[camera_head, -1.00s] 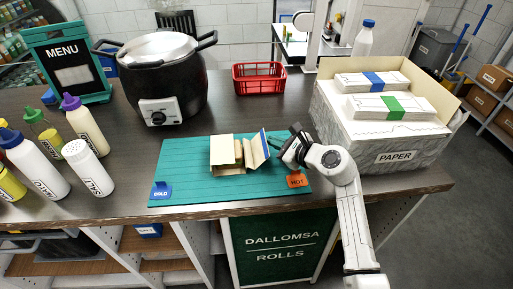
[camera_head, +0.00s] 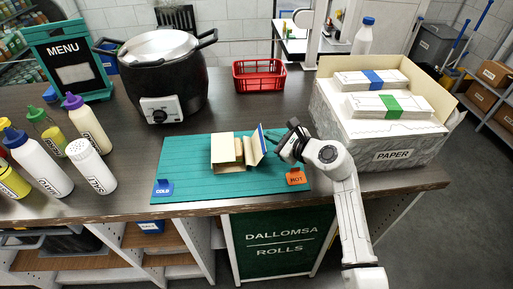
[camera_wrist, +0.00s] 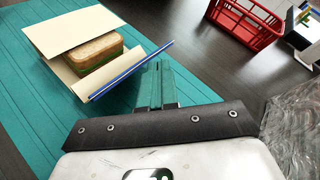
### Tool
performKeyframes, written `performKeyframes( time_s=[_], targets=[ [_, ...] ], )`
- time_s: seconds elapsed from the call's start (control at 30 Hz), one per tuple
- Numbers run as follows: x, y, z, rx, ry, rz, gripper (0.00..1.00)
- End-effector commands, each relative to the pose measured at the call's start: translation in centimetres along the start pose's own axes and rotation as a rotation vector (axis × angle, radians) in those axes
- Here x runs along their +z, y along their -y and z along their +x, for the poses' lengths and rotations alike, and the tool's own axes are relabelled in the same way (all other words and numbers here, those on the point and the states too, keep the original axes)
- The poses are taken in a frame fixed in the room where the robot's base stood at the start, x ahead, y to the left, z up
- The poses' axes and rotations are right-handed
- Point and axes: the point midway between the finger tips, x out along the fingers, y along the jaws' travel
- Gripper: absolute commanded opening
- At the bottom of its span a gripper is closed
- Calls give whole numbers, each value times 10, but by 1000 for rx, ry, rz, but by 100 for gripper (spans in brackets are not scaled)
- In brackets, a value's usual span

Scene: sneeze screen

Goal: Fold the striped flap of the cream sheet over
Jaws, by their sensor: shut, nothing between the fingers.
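In the wrist view the blue-striped edge (camera_wrist: 130,71) slants up just left of the fingers. My gripper (camera_head: 283,146) is shut and empty, just right of the flap. In the wrist view the fingertips (camera_wrist: 158,70) are close to the stripe; whether they touch it I cannot tell.
An orange HOT tag (camera_head: 296,176) and a blue COLD tag (camera_head: 163,188) stand at the mat's front corners. A PAPER box (camera_head: 400,155) stands right of my arm. A red basket (camera_head: 259,76) and black cooker (camera_head: 178,95) stand behind. Bare mat lies left of the sheet.

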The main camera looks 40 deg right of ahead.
Motion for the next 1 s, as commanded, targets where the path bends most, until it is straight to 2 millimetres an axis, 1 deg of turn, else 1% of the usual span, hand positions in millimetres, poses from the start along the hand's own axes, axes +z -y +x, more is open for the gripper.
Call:
performKeyframes(
  time_s=[0.33, 0.73, 1.0],
  targets=[
    [15, 0, 0, 1, 0, 0, 0],
    [16, 0, 0, 0, 0, 0, 0],
    [29, -2, 1, 1, -1, 1, 0]
  ],
)
